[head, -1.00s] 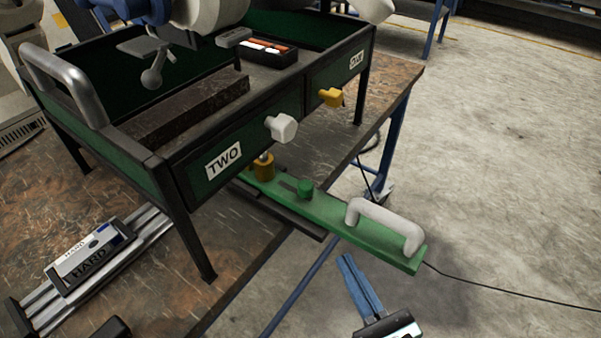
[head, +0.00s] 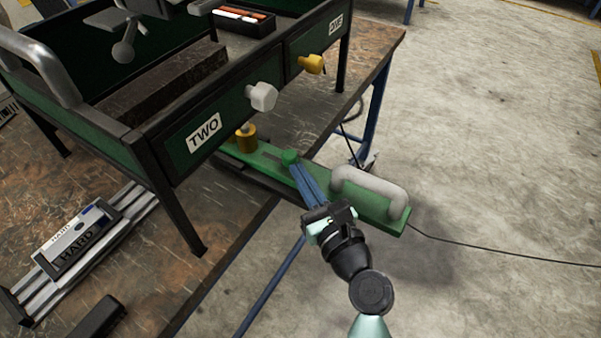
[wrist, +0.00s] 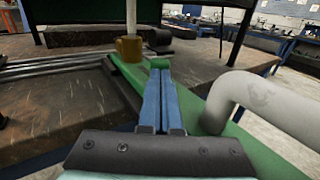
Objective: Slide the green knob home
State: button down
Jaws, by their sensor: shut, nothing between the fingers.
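The green knob (head: 290,157) stands on a long green board (head: 262,168) that sticks out past the table edge, below the drawers. An ochre cylinder (head: 246,138) stands farther in along the board. My gripper (head: 299,171) is shut and empty, its blue fingers pointing at the knob from the outer side. In the wrist view the fingertips (wrist: 158,74) are right at the knob (wrist: 158,62) and hide its lower part. I cannot tell whether they touch it.
A pale grey handle (head: 370,188) arches from the board's outer end, close right of my gripper; it is large in the wrist view (wrist: 245,105). Above are a white knob (head: 262,96) on drawer TWO and a yellow knob (head: 311,64). Open floor lies to the right.

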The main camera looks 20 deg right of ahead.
aim_at(281, 175)
jog(key=shift+w, duration=0.25)
jog(key=w+a, duration=0.1)
jog(key=w+a+p, duration=0.1)
jog(key=shift+w+a+r, duration=0.15)
jog(key=shift+w, duration=0.2)
jog(key=shift+w+a, duration=0.1)
jog(key=shift+a, duration=0.05)
